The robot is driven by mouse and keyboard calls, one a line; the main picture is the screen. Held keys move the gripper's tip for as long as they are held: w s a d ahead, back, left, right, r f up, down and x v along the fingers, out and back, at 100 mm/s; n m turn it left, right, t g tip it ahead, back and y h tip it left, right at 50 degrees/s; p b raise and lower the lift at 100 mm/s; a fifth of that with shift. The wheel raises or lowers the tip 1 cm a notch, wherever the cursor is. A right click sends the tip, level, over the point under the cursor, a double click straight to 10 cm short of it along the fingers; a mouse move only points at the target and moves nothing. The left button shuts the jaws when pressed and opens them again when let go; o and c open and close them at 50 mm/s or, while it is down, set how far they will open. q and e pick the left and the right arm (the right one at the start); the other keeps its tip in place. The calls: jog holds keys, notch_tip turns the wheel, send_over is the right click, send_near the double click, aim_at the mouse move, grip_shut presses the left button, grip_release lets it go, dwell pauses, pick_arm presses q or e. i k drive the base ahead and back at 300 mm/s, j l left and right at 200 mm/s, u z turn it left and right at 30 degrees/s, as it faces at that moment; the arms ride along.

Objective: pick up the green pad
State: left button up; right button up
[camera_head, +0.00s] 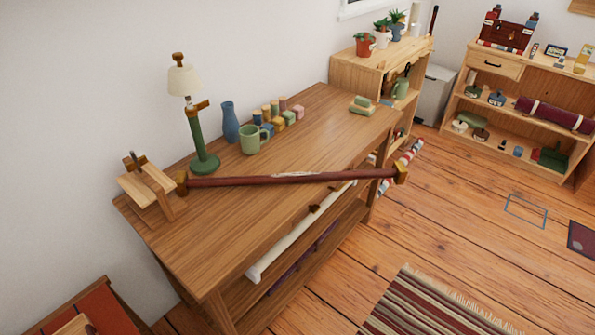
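A small stack of flat pieces lies on the far right end of the wooden table (190,245). Its top piece is a pale green pad (362,101), resting on a tan piece (360,110). The stack is small in the view, so the exact layers are hard to tell. Neither of my grippers is in view, and nothing touches the stack.
A long dark red bar (250,181) with brown ends lies across the table's front. A green-stemmed lamp (202,140), blue vase (230,122), green mug (250,139) and several colored blocks (278,122) stand behind it. Clear tabletop lies before the stack. A shelf (352,73) stands beyond.

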aim_at(361, 105)
jog(key=i+l+u, duration=0.1)
jog(key=u, duration=0.5)
jog(key=i+l+u, duration=0.2)
jog(key=l, duration=0.2)
jog(key=l+u, duration=0.15)
jog(key=l, duration=0.25)
jog(key=i+l+u, duration=0.2)
jog(key=l, duration=0.25)
jog(key=l+u, duration=0.15)
jog(key=l, duration=0.3)
